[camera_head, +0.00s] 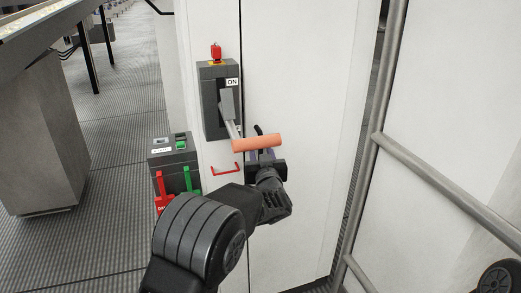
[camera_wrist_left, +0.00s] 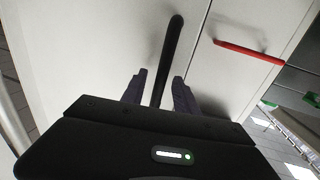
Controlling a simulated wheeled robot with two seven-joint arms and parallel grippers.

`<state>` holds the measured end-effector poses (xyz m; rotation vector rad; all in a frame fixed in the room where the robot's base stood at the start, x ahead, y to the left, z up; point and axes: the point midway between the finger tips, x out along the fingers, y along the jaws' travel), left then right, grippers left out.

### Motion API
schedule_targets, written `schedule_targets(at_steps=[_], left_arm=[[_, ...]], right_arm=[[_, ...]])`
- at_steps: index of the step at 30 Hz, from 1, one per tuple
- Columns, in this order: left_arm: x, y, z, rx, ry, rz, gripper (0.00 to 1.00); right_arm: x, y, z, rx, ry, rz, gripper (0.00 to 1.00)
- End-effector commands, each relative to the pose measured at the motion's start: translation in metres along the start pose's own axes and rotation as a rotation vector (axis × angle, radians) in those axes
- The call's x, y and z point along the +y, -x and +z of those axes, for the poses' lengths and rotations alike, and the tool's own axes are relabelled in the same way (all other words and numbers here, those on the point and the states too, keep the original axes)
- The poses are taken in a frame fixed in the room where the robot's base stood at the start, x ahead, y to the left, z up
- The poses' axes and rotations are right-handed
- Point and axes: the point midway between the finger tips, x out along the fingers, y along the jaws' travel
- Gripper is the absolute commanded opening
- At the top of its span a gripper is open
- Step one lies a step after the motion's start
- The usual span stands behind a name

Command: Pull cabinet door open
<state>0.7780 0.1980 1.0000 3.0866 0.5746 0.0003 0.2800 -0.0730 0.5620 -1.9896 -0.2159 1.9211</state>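The white cabinet (camera_head: 290,70) stands ahead, with a vertical seam at the left edge of its wide door panel. A black bar handle (camera_wrist_left: 170,55) is on the door. In the head view only the top of this handle (camera_head: 258,129) shows, above the orange lever grip. My left gripper (camera_head: 268,158) is at the handle, partly hidden by its own wrist and the orange grip. In the left wrist view my left gripper (camera_wrist_left: 159,84) is open, its fingers on either side of the handle with gaps showing. Whether they touch it is unclear. My right gripper is out of view.
A grey switch box (camera_head: 213,115) marked ON carries the lever with an orange grip (camera_head: 257,142), which overlaps my gripper in the head view. A red handle (camera_head: 226,170) sits below. A grey box (camera_head: 173,163) stands left; metal rails (camera_head: 430,175) stand right.

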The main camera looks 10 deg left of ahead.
Motion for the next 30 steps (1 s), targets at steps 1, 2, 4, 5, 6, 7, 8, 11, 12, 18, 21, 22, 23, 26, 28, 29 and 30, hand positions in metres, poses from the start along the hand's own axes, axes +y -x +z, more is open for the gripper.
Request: schedule_targets(at_steps=[1, 2, 4, 5, 6, 7, 8, 11, 12, 18, 21, 22, 23, 26, 28, 29, 30], left_arm=[[-0.0005, -0.0049, 0.0001, 0.0, -0.001, -0.001, 0.36], [-0.0005, -0.0069, -0.0001, 0.001, -0.001, -0.001, 0.36], [-0.0004, -0.0095, 0.0003, 0.0, -0.001, 0.0, 0.36], [-0.0002, -0.01, 0.0003, 0.0, -0.001, 0.0, 0.36], [-0.0001, -0.0103, 0.0004, -0.001, -0.001, 0.0, 0.36], [-0.0001, -0.0103, 0.0004, -0.001, -0.001, 0.001, 0.36], [-0.0001, -0.0102, 0.0004, -0.001, -0.001, 0.001, 0.36], [-0.0001, -0.01, 0.0005, 0.0, -0.001, 0.0, 0.36], [-0.0002, -0.01, 0.0004, 0.0, -0.001, 0.0, 0.34], [-0.0002, -0.0099, 0.0004, 0.0, -0.001, 0.0, 0.18], [-0.0002, -0.0098, 0.0004, 0.0, -0.001, 0.0, 0.1], [-0.0002, -0.0098, 0.0004, 0.0, -0.001, 0.0, 0.07], [-0.0002, -0.0098, 0.0004, 0.0, -0.001, 0.0, 0.05], [-0.0002, -0.0098, 0.0004, 0.0, -0.001, 0.0, 0.0], [-0.0002, -0.0098, 0.0004, 0.0, -0.001, 0.0, 0.0], [-0.0002, -0.0098, 0.0004, 0.0, -0.001, 0.0, 0.0], [-0.0002, -0.0098, 0.0004, 0.0, -0.001, 0.0, 0.0]], right_arm=[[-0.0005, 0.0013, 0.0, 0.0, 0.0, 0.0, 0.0], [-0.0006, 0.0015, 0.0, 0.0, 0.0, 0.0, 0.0], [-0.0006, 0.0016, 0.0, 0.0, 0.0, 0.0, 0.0], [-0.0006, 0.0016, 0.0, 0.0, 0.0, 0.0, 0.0], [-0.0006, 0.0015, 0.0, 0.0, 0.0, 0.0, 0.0], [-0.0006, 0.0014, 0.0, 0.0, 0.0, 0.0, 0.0], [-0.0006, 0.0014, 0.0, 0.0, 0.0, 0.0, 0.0], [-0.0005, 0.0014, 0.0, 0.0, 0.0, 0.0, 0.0], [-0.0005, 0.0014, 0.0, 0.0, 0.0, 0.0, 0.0], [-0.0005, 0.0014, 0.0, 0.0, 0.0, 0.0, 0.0], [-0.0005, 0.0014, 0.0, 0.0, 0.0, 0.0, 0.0], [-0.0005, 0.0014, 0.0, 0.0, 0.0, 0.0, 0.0], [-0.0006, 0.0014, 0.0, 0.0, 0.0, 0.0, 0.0], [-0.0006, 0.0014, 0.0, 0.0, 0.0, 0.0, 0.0], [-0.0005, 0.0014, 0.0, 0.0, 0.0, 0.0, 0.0], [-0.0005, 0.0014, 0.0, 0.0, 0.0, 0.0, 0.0], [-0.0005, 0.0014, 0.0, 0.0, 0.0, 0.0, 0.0]])
